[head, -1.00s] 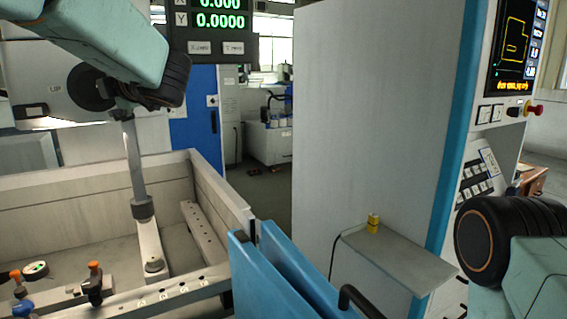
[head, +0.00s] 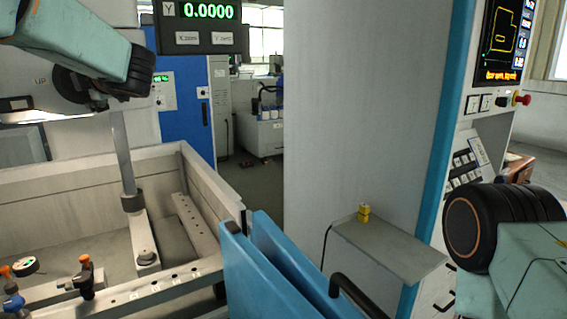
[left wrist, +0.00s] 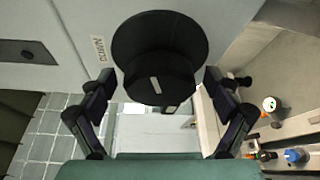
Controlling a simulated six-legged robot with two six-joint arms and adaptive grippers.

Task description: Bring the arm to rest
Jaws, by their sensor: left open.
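In the left wrist view my left gripper (left wrist: 158,92) is open, one finger on each side of a black round knob (left wrist: 158,75). The fingers look apart from the knob, with nothing held; how far off it they are, I cannot tell. The knob sits on a pale panel marked "DOWN". In the head view a panel beside my arm is marked "UP" (head: 40,81). My right arm shows at the lower right; its gripper is out of view.
A pale open tank (head: 60,187) with a metal column and clamps stands below my left arm. Blue panels (head: 275,275) stand at its right. A tall grey cabinet (head: 365,110) carries a shelf (head: 395,250) with a yellow item (head: 364,213). An aisle lies open behind.

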